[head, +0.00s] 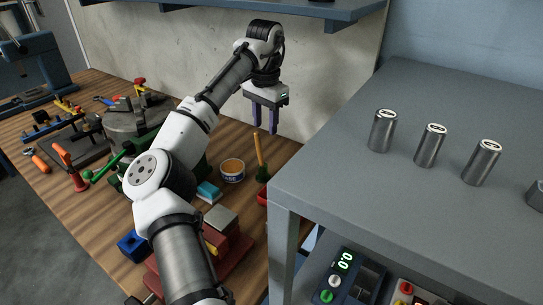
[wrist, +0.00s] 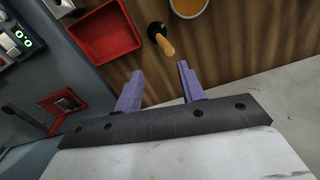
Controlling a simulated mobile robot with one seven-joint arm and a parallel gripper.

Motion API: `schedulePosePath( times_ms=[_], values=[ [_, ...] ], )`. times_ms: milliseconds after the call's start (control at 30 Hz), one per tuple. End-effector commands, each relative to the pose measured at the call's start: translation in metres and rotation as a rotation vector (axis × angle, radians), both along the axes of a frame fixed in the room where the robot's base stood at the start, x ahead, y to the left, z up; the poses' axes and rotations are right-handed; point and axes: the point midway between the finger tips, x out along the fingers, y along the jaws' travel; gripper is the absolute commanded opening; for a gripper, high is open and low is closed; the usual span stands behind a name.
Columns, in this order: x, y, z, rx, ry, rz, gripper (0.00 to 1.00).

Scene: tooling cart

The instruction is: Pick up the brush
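The brush (head: 259,151) has an orange handle pointing up and a dark lower end at the wooden bench. It stands close to upright, leaning slightly, right of the tub. My gripper (head: 264,124) is open and empty, with its purple fingers pointing down above the handle in the head view. In the wrist view the brush handle (wrist: 165,45) lies just beyond the gap between the fingertips (wrist: 160,72), apart from both. The dark end is partly hidden behind the handle there.
An orange-topped tub (head: 232,176) stands left of the brush. A red tray (wrist: 104,33) lies close on the other side. A grey cart (head: 350,185) with metal cylinders on top stands at the right, and a pale wall (head: 310,95) rises behind the bench.

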Motion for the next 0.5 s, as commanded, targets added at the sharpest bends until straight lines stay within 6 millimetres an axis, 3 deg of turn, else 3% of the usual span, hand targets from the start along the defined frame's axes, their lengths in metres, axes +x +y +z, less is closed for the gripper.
schedulePosePath(
  times_ms=[500],
  values=[
    [-0.011,0.009,-0.050,0.001,0.001,0.001,0.39]
  ],
)
